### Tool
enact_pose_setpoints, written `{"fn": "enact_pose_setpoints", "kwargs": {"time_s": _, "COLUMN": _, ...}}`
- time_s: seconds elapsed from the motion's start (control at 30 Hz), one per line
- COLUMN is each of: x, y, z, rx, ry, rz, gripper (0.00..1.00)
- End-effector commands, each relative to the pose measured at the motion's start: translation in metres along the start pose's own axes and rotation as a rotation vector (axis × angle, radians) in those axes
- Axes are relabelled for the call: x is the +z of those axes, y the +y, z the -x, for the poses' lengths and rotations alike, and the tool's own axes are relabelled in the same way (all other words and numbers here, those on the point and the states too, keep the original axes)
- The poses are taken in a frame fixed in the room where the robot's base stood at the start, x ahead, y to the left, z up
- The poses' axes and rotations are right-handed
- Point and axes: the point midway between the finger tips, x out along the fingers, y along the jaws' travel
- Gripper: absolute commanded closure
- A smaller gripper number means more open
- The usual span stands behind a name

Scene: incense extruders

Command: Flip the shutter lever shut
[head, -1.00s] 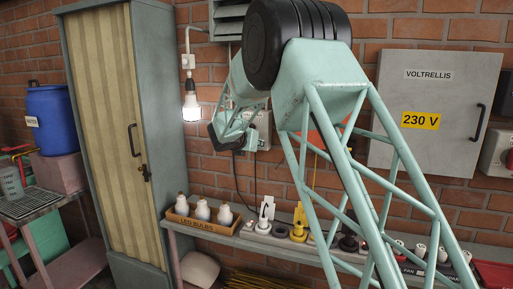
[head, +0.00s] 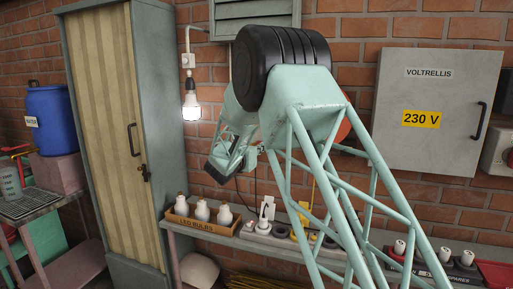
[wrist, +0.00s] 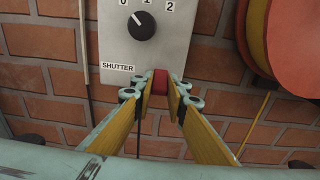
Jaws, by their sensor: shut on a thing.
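A grey control box labelled SHUTTER (wrist: 118,67) fills the top middle of the wrist view. It has a black knob (wrist: 141,25) with marks 0, 1 and 2, its pointer towards 0. A red block (wrist: 160,88), seemingly the lever's handle, shows at the box's lower edge; the rest of the lever is hidden. My gripper (wrist: 161,90) has its two yellow fingers shut on this red block. In the head view my arm hides the box and the fingertips. A slatted grey-green shutter (head: 255,20) is on the wall above my arm.
A lit bulb (head: 191,107) hangs left of my arm. Below is a bench with a box of LED bulbs (head: 200,227) and several plugs. A 230 V cabinet (head: 437,105) is at right. A red round thing (wrist: 295,45) is close at right in the wrist view.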

Motion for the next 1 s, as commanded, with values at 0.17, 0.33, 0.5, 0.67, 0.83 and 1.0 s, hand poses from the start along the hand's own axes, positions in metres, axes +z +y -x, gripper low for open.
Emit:
{"fn": "enact_pose_setpoints", "kwargs": {"time_s": 0.17, "x": -0.0059, "y": 0.0002, "z": -0.0012, "rx": 0.000, "ry": -0.071, "rz": 0.003, "gripper": 0.97}}
{"fn": "enact_pose_setpoints", "kwargs": {"time_s": 0.33, "x": -0.0087, "y": 0.0001, "z": -0.0022, "rx": 0.000, "ry": -0.128, "rz": 0.002, "gripper": 0.97}}
{"fn": "enact_pose_setpoints", "kwargs": {"time_s": 0.5, "x": -0.0092, "y": 0.0001, "z": -0.0028, "rx": 0.000, "ry": -0.167, "rz": 0.001, "gripper": 0.97}}
{"fn": "enact_pose_setpoints", "kwargs": {"time_s": 0.67, "x": -0.0096, "y": 0.0004, "z": -0.0031, "rx": 0.001, "ry": -0.182, "rz": 0.001, "gripper": 0.97}}
{"fn": "enact_pose_setpoints", "kwargs": {"time_s": 0.83, "x": -0.0094, "y": 0.0003, "z": -0.0031, "rx": 0.000, "ry": -0.185, "rz": 0.001, "gripper": 0.97}}
{"fn": "enact_pose_setpoints", "kwargs": {"time_s": 1.0, "x": -0.0094, "y": 0.0003, "z": -0.0031, "rx": 0.000, "ry": -0.184, "rz": 0.001, "gripper": 0.97}}
